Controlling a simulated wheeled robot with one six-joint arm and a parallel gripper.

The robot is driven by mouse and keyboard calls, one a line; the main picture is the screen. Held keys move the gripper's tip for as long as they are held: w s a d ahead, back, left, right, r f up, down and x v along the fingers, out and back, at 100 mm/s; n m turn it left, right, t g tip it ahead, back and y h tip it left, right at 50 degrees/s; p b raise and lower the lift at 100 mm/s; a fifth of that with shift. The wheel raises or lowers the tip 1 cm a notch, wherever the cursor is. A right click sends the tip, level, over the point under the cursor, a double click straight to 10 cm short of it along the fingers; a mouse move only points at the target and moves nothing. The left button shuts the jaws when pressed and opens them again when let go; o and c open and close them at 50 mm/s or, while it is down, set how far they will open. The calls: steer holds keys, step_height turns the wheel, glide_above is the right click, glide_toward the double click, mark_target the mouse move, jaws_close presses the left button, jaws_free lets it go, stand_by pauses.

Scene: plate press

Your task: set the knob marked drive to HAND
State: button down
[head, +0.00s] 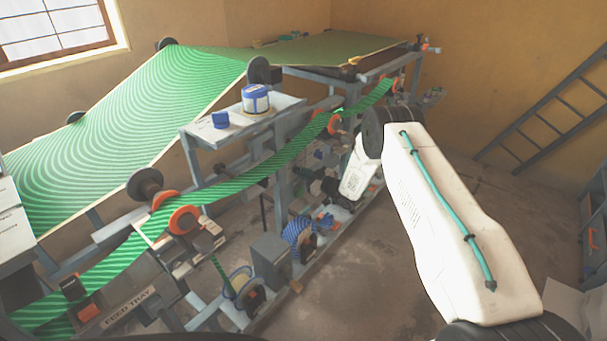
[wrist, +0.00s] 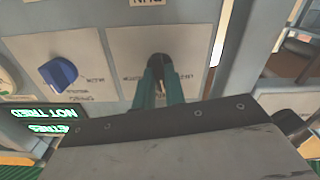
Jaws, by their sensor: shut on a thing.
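In the wrist view a dark knob (wrist: 157,61) sits on a pale plate at the middle of a grey panel. The teal fingers of my gripper (wrist: 159,88) are shut on this knob and cover its lower part. The lettering around it is too small and partly hidden, so I cannot read which position it points to. A blue knob (wrist: 58,74) sits on the neighbouring plate to the left, apart from my gripper. In the head view my arm reaches into the machine frame, and the knobs cannot be made out there.
A lit display with green and white letters (wrist: 40,114) is at the left of the wrist view. A green striped web (head: 140,115) runs over rollers in the head view. A shelf (head: 205,135) holds a blue-and-white tub (head: 255,100). Floor at the right is open before a ladder (head: 550,115).

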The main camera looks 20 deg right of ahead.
steer(key=shift+f+m, duration=0.1)
steer(key=shift+m, duration=0.9)
steer(key=c, duration=1.5)
jaws_free()
steer(key=shift+o, duration=0.2)
steer(key=shift+s+d, duration=0.1)
steer(key=v, duration=0.7)
steer(key=shift+s, duration=0.25)
steer(key=shift+d, duration=0.2)
